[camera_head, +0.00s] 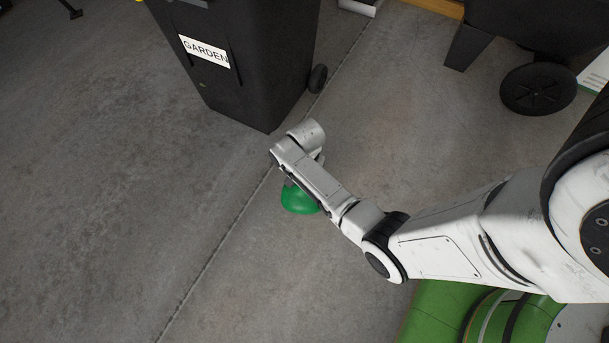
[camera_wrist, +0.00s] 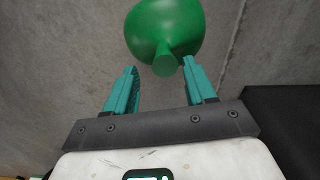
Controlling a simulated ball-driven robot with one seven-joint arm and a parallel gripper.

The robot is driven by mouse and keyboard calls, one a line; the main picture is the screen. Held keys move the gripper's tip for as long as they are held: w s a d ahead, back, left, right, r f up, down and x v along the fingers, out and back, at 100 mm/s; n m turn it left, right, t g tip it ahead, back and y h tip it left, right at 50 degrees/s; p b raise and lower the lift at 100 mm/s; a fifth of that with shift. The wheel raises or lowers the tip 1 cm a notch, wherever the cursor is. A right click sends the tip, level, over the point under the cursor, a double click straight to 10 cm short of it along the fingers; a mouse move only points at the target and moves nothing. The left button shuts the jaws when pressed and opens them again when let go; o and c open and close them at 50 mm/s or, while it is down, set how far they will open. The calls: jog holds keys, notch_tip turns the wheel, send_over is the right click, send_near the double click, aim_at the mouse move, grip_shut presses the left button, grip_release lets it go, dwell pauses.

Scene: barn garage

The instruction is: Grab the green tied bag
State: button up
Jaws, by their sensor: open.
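The green tied bag (camera_wrist: 165,30) is round and smooth, with a short tied neck that points toward my gripper in the wrist view. It rests on the concrete floor. In the head view the bag (camera_head: 297,200) is partly hidden behind my wrist. My gripper (camera_wrist: 162,68) is open, with a teal finger on each side. The bag's neck lies at the gap between the fingertips, and the round body is beyond them. In the head view my arm covers most of the gripper; I cannot tell whether the fingers touch the bag.
A black bin labelled GARDEN (camera_head: 245,75) stands just beyond my wrist. A dark wheeled container (camera_head: 540,85) is at the upper right. The concrete floor (camera_head: 110,200) on the left is clear.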

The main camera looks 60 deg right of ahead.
jog(key=shift+w+d+f+b, duration=0.1)
jog(key=shift+w+f+b, duration=0.1)
jog(key=shift+f+b, duration=1.1)
jog(key=shift+w+f+b, duration=0.15)
jog(key=shift+f+b, duration=0.7)
jog(key=shift+f, duration=0.75)
jog(key=shift+c, duration=0.2)
grip_shut()
